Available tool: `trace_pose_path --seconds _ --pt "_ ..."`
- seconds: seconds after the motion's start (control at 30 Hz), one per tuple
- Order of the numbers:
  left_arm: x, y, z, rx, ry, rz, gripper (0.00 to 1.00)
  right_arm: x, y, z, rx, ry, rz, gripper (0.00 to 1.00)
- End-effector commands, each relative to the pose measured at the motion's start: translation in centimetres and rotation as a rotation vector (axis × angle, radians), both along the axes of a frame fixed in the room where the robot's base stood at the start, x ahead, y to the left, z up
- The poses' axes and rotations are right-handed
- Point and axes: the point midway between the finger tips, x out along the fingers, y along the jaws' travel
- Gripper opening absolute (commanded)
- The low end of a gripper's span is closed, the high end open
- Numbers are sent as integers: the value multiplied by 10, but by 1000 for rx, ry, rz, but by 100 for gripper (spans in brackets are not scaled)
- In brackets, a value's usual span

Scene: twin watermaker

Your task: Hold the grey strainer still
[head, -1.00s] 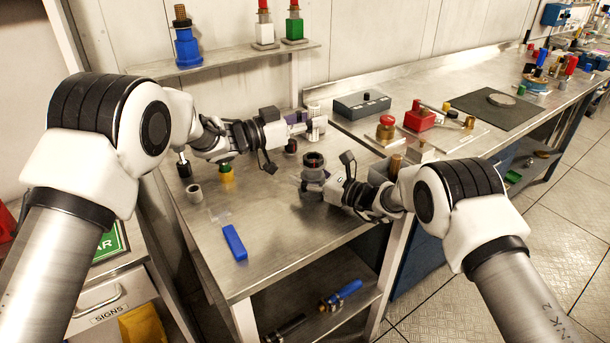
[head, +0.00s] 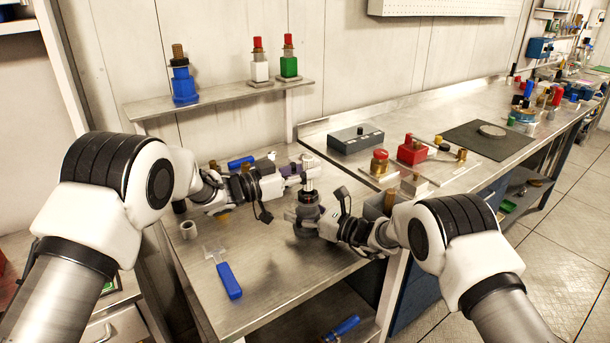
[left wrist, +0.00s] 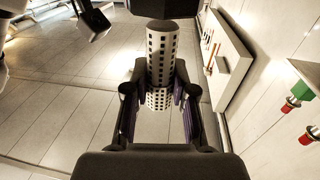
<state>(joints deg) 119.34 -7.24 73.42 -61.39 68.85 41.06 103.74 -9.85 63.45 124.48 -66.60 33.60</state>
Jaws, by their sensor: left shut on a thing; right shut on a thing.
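The grey strainer (head: 308,212) stands upright on the steel bench, with a dark, red-marked upper ring. My right gripper (head: 302,226) is shut on its body from the right and front; the fingertips are partly hidden. My left gripper (head: 302,172) is shut on a light grey perforated cylinder (head: 311,161) directly above the strainer. In the left wrist view, the perforated cylinder (left wrist: 161,55) stands between the fingers of the left gripper (left wrist: 160,100). I cannot tell whether its lower end is inside the strainer.
A blue-handled tool (head: 229,281) lies at the bench front, and a small grey cup (head: 188,230) stands at the left. A grey control box (head: 355,138) and red blocks (head: 412,150) stand behind right. The bench front is mostly clear.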

Motion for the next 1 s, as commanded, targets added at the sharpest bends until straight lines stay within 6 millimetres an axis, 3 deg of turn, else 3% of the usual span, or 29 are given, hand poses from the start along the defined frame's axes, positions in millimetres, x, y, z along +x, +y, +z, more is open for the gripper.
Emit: trace_pose_path --seconds 0.2,1.0 --pt "0 0 -14 0 0 0 0 0 0 0 0 0 0 5" --pt "0 0 -15 0 0 0 0 0 0 0 0 0 0 5"
